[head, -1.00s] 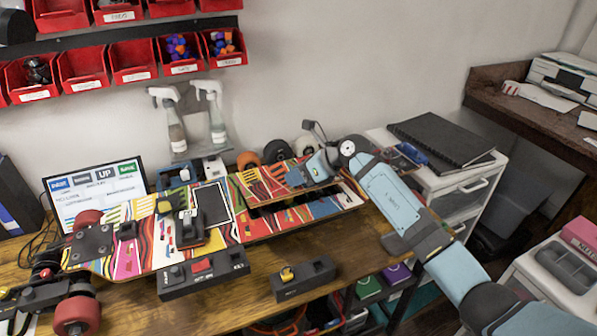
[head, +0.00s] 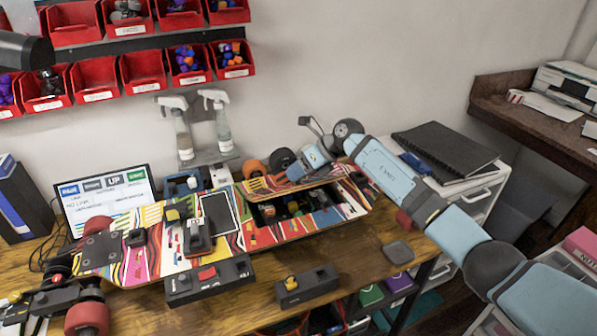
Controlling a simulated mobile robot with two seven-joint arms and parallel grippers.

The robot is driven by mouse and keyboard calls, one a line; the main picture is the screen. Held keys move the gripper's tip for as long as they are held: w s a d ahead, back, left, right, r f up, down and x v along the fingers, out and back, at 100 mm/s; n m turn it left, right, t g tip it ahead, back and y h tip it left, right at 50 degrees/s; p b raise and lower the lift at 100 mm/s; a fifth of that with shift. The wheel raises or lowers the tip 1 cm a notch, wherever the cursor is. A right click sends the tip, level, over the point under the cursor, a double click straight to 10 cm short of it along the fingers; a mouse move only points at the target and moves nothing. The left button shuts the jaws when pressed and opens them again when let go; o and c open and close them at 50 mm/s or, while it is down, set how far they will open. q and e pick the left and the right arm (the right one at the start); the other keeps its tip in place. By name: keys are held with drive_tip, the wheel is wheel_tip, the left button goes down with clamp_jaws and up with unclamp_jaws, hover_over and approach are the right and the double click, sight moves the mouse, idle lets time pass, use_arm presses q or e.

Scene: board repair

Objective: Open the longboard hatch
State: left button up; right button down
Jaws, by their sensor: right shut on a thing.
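The longboard (head: 130,262) lies on the wooden bench with a multicoloured striped deck and red wheels at its left end. Its hatch (head: 262,186), a striped panel on the right part of the deck, is raised. Below it an opening (head: 268,212) shows a dark compartment with several small coloured parts. My right gripper (head: 297,175) is shut on the hatch near its upper edge; the fingertips are partly hidden. My left gripper is out of view.
A black box with a red switch (head: 210,280) and a smaller black box (head: 306,285) stand in front of the board. Behind are a screen (head: 103,198) and two spray bottles (head: 220,125). Red bins (head: 95,78) hang above. The bench's front right is mostly clear.

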drive_tip(key=c, duration=0.9)
unclamp_jaws()
drive_tip(key=shift+o, duration=0.2)
drive_tip(key=v, duration=1.4)
drive_tip(key=shift+o, duration=0.2)
drive_tip(key=shift+a, duration=0.1)
